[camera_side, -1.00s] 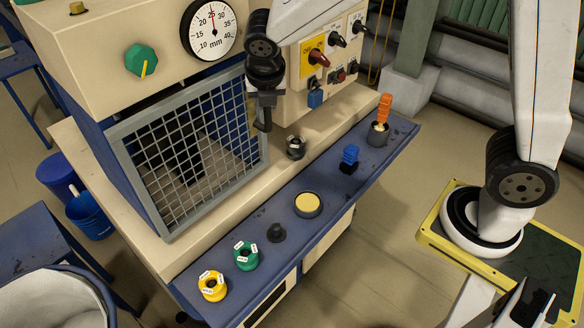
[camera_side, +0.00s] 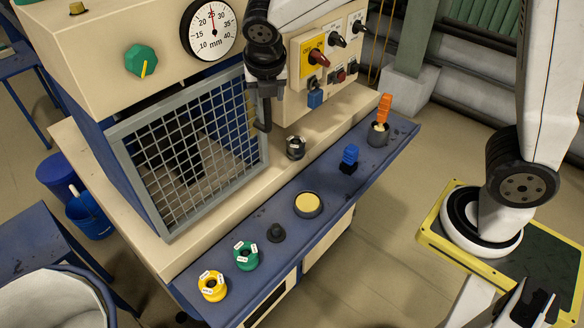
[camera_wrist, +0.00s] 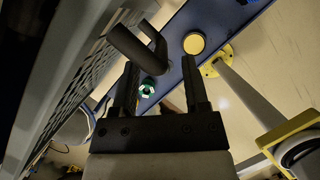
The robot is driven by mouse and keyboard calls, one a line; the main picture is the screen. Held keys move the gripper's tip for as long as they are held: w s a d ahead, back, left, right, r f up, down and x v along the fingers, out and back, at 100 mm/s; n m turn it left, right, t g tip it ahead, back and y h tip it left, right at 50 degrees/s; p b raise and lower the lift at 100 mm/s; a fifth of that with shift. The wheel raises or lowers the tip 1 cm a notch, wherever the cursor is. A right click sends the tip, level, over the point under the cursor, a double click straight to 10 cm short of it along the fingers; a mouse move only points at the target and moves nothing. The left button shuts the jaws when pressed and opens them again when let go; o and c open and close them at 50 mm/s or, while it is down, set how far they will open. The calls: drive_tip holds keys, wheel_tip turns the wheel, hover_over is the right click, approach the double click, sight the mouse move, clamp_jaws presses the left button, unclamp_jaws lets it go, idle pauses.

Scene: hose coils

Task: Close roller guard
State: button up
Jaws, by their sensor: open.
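The roller guard (camera_side: 137,188) is a grey-framed wire mesh panel on the front of the cream machine, below the dial. It stands across the dark roller opening; I cannot tell how far it is from fully closed. Its mesh runs along the left of the wrist view (camera_wrist: 72,88). A dark bar handle (camera_wrist: 133,46) sticks out from the guard side in the wrist view. My gripper (camera_side: 264,122) is at the guard's right edge in the side view. In the wrist view my gripper (camera_wrist: 160,75) is open, with the handle close to its left fingertip. Contact with it is unclear.
The blue ledge below holds a yellow ring (camera_side: 212,286), a green ring (camera_side: 246,256), a yellow button (camera_side: 307,204), a blue block (camera_side: 349,158) and a cup (camera_side: 378,134) with an orange-handled tool. A dark ring (camera_side: 296,147) sits near my gripper. A switch panel (camera_side: 330,60) is behind.

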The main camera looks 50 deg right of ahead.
drive_tip(key=v, duration=0.5)
idle(0.7)
drive_tip(key=s+d+f+m+y, duration=0.1)
drive_tip(key=s+d+f+m, duration=0.3)
drive_tip(key=m, duration=1)
drive_tip(key=s+d+f+m+y, duration=0.1)
drive_tip(key=s+d+f+m, duration=0.3)
drive_tip(key=s+f+m, duration=0.5)
drive_tip(key=shift+d+f+m+g+y, duration=0.2)
drive_tip(key=shift+f+m+g+y, duration=0.25)
drive_tip(key=shift+m, duration=2.05)
